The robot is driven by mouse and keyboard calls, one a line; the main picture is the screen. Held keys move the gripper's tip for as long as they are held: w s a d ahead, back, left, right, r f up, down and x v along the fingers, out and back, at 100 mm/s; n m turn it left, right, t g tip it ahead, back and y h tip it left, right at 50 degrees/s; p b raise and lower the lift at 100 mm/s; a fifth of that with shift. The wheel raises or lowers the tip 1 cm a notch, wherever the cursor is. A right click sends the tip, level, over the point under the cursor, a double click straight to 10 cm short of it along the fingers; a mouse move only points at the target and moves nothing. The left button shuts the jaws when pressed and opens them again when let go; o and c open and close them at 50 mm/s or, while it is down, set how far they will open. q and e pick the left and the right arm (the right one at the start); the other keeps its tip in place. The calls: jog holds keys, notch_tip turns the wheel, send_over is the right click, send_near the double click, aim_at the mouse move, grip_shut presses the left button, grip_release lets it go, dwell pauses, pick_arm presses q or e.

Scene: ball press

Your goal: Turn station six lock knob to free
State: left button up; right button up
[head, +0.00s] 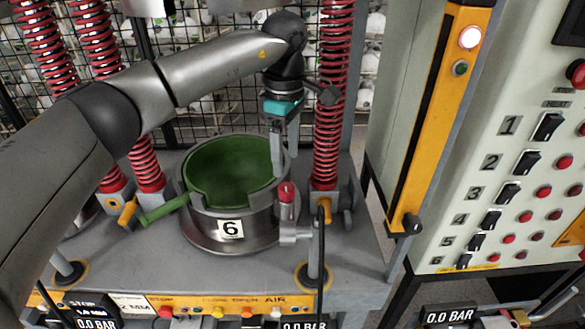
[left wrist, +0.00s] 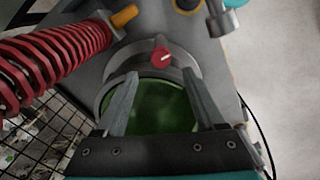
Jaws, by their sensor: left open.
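The station six mould is a round metal pot (head: 230,229) with a "6" label and a green inside (head: 232,170). A red lock knob (head: 286,190) sits at the pot's right front side. In the left wrist view the red knob (left wrist: 161,55) shows a pale slanted mark on its face. My left gripper (head: 278,158) points down over the pot's right rim, above the knob and apart from it. In the left wrist view its fingers (left wrist: 160,76) are spread, with nothing between them, and the knob lies beyond their tips.
Red coil springs on posts (head: 331,90) stand right of the pot and at the left. A green handle (head: 163,210) sticks out left of the pot. A grey panel with numbered black switches (head: 508,192) and an orange post (head: 440,110) stand at the right.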

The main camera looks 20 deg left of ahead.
aim_at(286, 187)
pick_arm(q)
notch_tip(286, 187, down, 8)
jog(key=shift+s+r+p, duration=0.1)
jog(key=shift+r+p, duration=0.15)
jog(key=shift+p, duration=0.1)
jog(key=shift+c, duration=0.3)
grip_shut()
dwell(0.3)
